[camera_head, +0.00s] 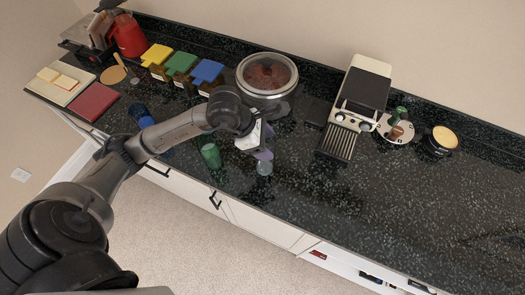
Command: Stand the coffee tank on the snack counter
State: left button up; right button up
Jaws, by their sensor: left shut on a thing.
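My left gripper (261,146) is over the middle of the dark counter, in front of the round pot. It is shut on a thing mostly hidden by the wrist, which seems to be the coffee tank. A clear, glass-like piece (264,168) and a purple piece show right at the fingertips. I cannot tell whether they are part of the held thing or cups behind it. The white and black coffee machine (360,92) stands to the right at the back of the speckled black counter (400,210). My right gripper is out of view.
A glass-lidded pot (267,74) stands close behind the gripper. A green cup (211,155) is to its left. Yellow, green and blue boxes, boards and a red kettle (129,36) fill the left. A round tray (396,129) and dark jar (442,140) stand right. The front right counter is clear.

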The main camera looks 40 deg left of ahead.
pick_arm(q)
jog(key=shift+w+a+f+b, duration=0.1)
jog(key=shift+a+f+b, duration=0.2)
jog(key=shift+f, duration=0.45)
jog(key=shift+s+a+f+b, duration=0.1)
jog(key=shift+f+b, duration=0.35)
jog(key=shift+f, duration=0.35)
jog(key=shift+w+a+f+b, duration=0.15)
jog(key=shift+f+b, duration=0.2)
jog(key=shift+f, duration=0.4)
jog(key=shift+f, duration=0.15)
jog(key=o, duration=1.3)
jog(key=shift+b+v, duration=1)
jog(key=shift+v, duration=5.15)
